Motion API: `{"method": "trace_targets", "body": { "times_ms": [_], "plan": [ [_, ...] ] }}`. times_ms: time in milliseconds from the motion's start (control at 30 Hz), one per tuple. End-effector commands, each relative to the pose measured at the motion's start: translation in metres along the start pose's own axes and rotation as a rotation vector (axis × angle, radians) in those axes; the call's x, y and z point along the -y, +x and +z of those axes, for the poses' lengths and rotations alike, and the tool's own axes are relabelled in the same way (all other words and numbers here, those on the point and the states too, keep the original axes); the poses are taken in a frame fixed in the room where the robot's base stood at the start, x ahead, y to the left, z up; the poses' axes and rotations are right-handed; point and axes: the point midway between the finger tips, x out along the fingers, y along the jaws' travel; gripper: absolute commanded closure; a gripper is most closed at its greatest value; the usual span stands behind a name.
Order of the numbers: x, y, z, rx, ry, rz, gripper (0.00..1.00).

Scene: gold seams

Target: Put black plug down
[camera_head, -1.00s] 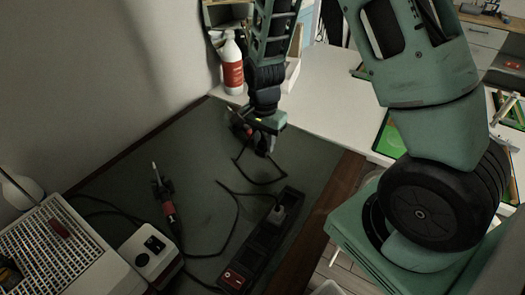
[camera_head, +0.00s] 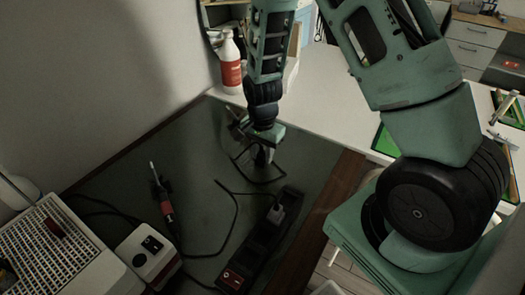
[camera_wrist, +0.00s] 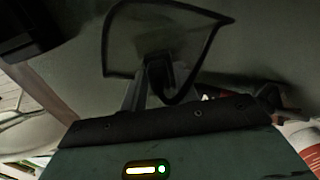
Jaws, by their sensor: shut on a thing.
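My gripper (camera_head: 261,152) is over the far part of the dark green work mat (camera_head: 200,160) in the head view. It is shut on the black plug (camera_wrist: 158,72), which shows at the fingers in the wrist view. In the head view the plug is small, dark and partly hidden by my gripper. A thin black cord (camera_wrist: 218,45) loops out from the plug. I cannot tell whether the plug touches the mat.
A black power strip (camera_head: 262,243) with a grey plug in it lies at the mat's right side. A soldering iron (camera_head: 165,205) lies to the left. A white station box (camera_head: 146,250) stands at front left. A red-labelled bottle (camera_head: 230,65) stands behind.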

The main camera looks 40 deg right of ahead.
Motion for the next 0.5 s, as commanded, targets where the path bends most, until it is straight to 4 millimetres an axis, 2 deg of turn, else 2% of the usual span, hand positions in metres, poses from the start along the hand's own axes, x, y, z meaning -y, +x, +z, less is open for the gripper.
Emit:
{"method": "trace_targets", "body": {
  "times_ms": [33, 67, 133, 400, 500],
  "plan": [
    [0.0002, -0.0003, -0.0001, 0.000, 0.000, -0.001, 1.00],
    [0.0002, -0.0004, -0.0001, 0.000, 0.000, -0.001, 0.67],
    [0.0002, -0.0004, -0.0001, 0.000, 0.000, -0.001, 0.48],
    [0.0001, -0.0009, -0.0001, 0.000, 0.000, -0.001, 0.48],
    [0.0003, -0.0066, -0.0002, -0.001, 0.001, -0.001, 0.48]
  ]
}}
